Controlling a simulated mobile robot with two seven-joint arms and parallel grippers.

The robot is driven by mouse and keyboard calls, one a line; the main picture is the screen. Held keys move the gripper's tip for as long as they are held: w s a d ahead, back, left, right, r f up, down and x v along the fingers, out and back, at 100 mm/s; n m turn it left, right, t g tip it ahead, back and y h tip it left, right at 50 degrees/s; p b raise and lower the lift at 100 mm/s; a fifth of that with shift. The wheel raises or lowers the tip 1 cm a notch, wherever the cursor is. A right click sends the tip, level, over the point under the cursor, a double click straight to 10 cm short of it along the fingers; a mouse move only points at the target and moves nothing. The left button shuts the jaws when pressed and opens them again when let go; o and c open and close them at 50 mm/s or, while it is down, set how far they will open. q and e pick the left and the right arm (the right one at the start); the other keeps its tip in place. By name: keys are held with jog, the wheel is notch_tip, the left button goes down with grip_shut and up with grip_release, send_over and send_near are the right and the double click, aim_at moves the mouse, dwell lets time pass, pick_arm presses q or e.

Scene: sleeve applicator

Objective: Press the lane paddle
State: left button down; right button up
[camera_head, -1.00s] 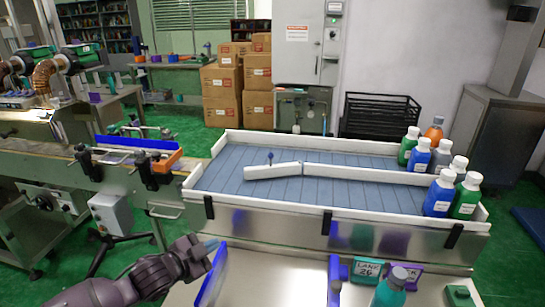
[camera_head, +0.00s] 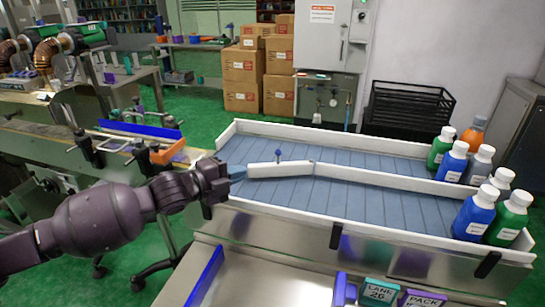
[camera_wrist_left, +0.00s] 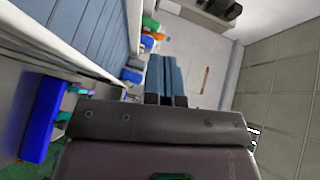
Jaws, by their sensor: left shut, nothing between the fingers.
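The lane paddle (camera_head: 280,171) is a short white bar with a small blue knob on top, on the blue-slatted conveyor (camera_head: 350,204). It sits at the left end of the white lane divider (camera_head: 400,180), at a slight angle to it. My left gripper (camera_head: 238,175) is shut and empty, its blue fingertips over the conveyor's left end, just left of the paddle's free end. I cannot tell whether they touch. The closed fingers (camera_wrist_left: 166,78) also show in the left wrist view, where I cannot make out the paddle. My right gripper is not in view.
Several bottles (camera_head: 483,195) stand at the conveyor's right end, on both sides of the divider. A white-topped wall (camera_head: 375,228) edges the near side. A blue panel (camera_head: 207,275) and a LANE 26 sign (camera_head: 380,290) stand in front. The conveyor's middle is clear.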

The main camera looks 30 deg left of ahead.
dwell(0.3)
pick_arm(q)
jog(key=shift+w+f, duration=0.1)
jog(key=shift+w, duration=0.1)
jog(key=b+x, duration=0.2)
jog(key=x, duration=0.7)
jog(key=shift+w+d+f, duration=0.1)
jog(key=shift+w+d, duration=0.05)
jog(key=shift+w, duration=0.05)
jog(key=w, duration=0.2)
jog(key=w+a+b, duration=0.1)
jog(key=shift+a+f, duration=0.1)
jog(key=shift+f, duration=0.3)
jog(key=shift+w+a, duration=0.15)
jog(key=shift+w, duration=0.2)
jog(key=shift+r, duration=0.1)
jog(key=shift+w+a, duration=0.1)
